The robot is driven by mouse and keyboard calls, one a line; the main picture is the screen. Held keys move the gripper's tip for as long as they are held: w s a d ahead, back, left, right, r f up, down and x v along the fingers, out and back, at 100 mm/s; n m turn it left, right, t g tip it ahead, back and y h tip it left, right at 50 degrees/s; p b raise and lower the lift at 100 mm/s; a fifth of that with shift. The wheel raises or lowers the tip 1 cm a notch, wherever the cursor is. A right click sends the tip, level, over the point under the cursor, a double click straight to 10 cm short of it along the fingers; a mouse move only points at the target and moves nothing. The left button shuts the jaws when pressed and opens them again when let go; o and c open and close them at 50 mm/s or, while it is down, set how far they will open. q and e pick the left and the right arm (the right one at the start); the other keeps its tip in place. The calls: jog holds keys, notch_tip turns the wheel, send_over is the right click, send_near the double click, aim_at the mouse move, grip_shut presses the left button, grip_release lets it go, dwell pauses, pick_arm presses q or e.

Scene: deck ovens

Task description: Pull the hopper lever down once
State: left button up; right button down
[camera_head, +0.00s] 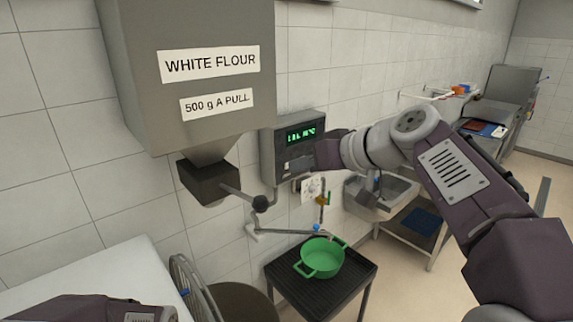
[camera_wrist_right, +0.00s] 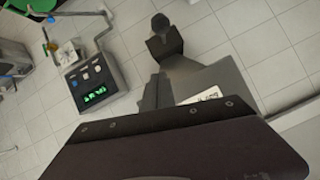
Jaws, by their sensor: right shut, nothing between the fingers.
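The grey flour hopper (camera_head: 195,65) hangs on the wall at upper left, labelled "WHITE FLOUR" and "500 g A PULL". Its dark outlet box (camera_head: 208,182) is below. The hopper lever (camera_head: 238,194) sticks out to the right from the box and ends in a black knob (camera_head: 261,203). In the right wrist view the knob (camera_wrist_right: 160,22) and the outlet box (camera_wrist_right: 165,45) show at the top. My right gripper (camera_head: 326,150) is shut and empty, right of the knob and above it in the picture, apart from it. Its fingers are small in the wrist view (camera_wrist_right: 158,90).
A control box with a green display (camera_head: 300,140) is on the wall behind my right gripper. Below are a wall-mounted swing arm (camera_head: 285,232) and a green pot (camera_head: 322,258) on a black stand (camera_head: 345,290). A sink (camera_head: 385,195) is at right, a white worktop (camera_head: 100,275) at lower left.

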jog(key=s+a, duration=0.3)
jog(key=p, duration=0.1)
send_over(266, 202)
jog(key=w, duration=0.1)
jog(key=f, duration=0.3)
jog(key=shift+d+f, duration=0.35)
jog(key=f+b, duration=0.1)
jog(key=a+f+b, duration=0.1)
jog(key=f, duration=0.1)
jog(key=shift+s+f, duration=0.15)
jog(key=shift+s, duration=0.05)
jog(key=shift+s+d+f+b, duration=0.15)
jog(key=shift+f+b, duration=0.15)
jog(key=shift+b, duration=0.15)
jog(key=shift+d+f, duration=0.15)
jog(key=shift+s+d, duration=0.1)
jog(key=shift+d, duration=0.05)
pick_arm(q)
jog(key=shift+s+a+f, duration=0.3)
jog(key=shift+f, duration=0.15)
jog(key=shift+s+a+f, duration=0.25)
jog(key=shift+s+f, duration=0.05)
jog(key=shift+f, duration=0.15)
jog(key=shift+a+f, duration=0.1)
jog(key=shift+a, duration=0.05)
pick_arm(e)
jog(key=shift+a, duration=0.3)
